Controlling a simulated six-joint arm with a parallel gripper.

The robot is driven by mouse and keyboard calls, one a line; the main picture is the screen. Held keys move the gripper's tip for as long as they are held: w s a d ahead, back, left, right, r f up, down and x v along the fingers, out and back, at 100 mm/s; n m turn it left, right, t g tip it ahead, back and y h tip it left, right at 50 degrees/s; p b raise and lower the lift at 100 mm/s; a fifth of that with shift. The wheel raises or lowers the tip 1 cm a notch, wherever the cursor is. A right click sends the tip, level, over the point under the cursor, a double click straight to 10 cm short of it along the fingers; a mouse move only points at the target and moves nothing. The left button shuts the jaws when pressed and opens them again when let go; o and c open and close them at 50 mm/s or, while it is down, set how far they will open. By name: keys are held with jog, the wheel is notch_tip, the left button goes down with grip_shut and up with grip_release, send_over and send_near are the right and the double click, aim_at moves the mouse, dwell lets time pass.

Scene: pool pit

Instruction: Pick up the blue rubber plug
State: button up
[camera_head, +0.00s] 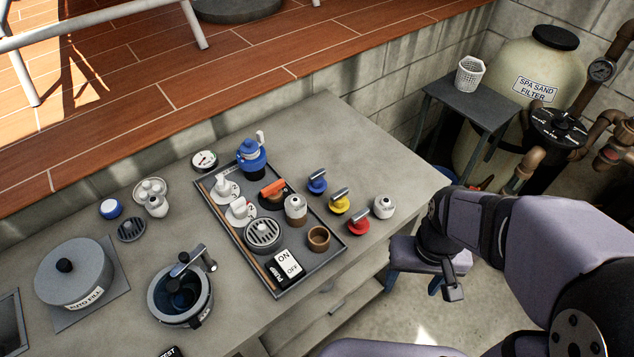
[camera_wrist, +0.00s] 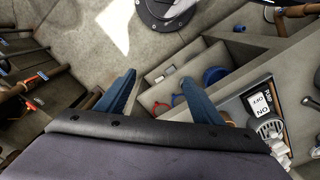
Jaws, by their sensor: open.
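A small blue plug-like piece with a grey bar handle (camera_head: 317,183) sits on the grey counter, just right of the dark tray (camera_head: 335,255). A similar yellow piece (camera_head: 340,203) and red piece (camera_head: 359,222) stand in a slanting row with it. My gripper (camera_head: 453,285) is off the counter's right side, beyond these pieces and apart from them. In the wrist view my gripper (camera_wrist: 160,92) is open, with nothing between its fingers. That view looks down past the counter's edge, and I cannot make out the blue piece there.
The tray holds cups, a grate, a blue-lidded jug (camera_head: 252,160) and an ON/OFF switch (camera_head: 287,262). A lidded pot (camera_head: 75,272) stands left. The counter's back right is clear.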

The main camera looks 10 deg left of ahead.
jog(key=shift+o, duration=0.4)
jog(key=shift+w, duration=0.1)
jog(key=t+b, duration=0.3)
jog(key=t, duration=0.1)
send_over(317, 177)
jog(key=s, duration=0.2)
jog(key=shift+w+d+f+p, duration=0.2)
jog(key=shift+f+p, duration=0.15)
jog(key=shift+f, duration=0.2)
jog(key=shift+t, duration=0.3)
jog(key=shift+a+p+x, duration=0.15)
jog(key=shift+p+x, duration=0.6)
jog(key=shift+x, duration=0.6)
jog(key=shift+a+p+x, duration=0.1)
jog(key=shift+p+x, duration=0.6)
jog(key=shift+x, duration=0.7)
jog(key=c, duration=1.2)
